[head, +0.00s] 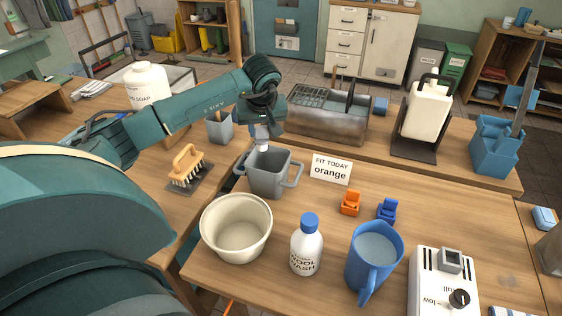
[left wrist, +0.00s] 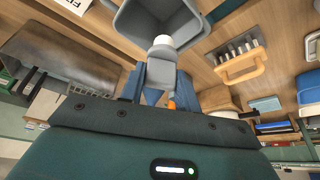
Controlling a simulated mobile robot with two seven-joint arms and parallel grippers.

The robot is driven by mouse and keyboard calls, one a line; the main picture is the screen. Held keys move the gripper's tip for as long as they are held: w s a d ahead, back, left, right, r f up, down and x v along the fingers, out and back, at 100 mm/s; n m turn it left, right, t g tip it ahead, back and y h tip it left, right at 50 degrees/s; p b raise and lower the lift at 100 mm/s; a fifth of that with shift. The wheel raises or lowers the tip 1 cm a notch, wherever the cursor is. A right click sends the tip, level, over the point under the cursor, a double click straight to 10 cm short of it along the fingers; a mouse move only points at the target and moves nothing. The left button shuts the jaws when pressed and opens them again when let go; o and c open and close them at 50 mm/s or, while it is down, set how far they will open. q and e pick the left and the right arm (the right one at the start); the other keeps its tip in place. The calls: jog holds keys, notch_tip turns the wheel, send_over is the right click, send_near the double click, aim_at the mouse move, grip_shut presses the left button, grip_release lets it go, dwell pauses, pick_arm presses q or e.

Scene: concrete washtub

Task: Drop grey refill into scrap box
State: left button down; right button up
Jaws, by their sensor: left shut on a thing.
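My left gripper (head: 259,128) is shut on the grey refill (head: 262,144), which has a white end pointing down. In the left wrist view the refill (left wrist: 162,57) sits between the blue fingers (left wrist: 160,80). The refill is above the mouth of a grey two-handled container (head: 268,181), near its back rim in the head view. This container (left wrist: 140,22) also shows in the left wrist view; no label on it can be read, so I cannot tell for sure that it is the scrap box. My right gripper is not in view.
A cream bowl (head: 236,229), a wool wash bottle (head: 307,246) and a blue jug (head: 374,256) stand in front. A sign (head: 331,168) reads "FIT TODAY orange". Orange (head: 350,204) and blue (head: 387,210) pieces lie nearby. A brush (head: 187,165) and a grey cup (head: 218,128) are left.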

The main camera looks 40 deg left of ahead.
aim_at(261, 141)
pick_arm(q)
jog(key=shift+w+a+f, duration=0.1)
jog(key=shift+a+f, duration=0.05)
jog(key=shift+a, duration=0.1)
jog(key=shift+f+b, duration=0.55)
jog(key=shift+b, duration=0.05)
jog(key=f+b, duration=0.1)
jog(key=f, duration=0.1)
jog(key=f+b, duration=0.2)
jog(key=shift+s, duration=0.2)
jog(key=shift+f, duration=0.15)
jog(key=c, duration=0.9)
grip_release()
jog(key=shift+c, duration=0.2)
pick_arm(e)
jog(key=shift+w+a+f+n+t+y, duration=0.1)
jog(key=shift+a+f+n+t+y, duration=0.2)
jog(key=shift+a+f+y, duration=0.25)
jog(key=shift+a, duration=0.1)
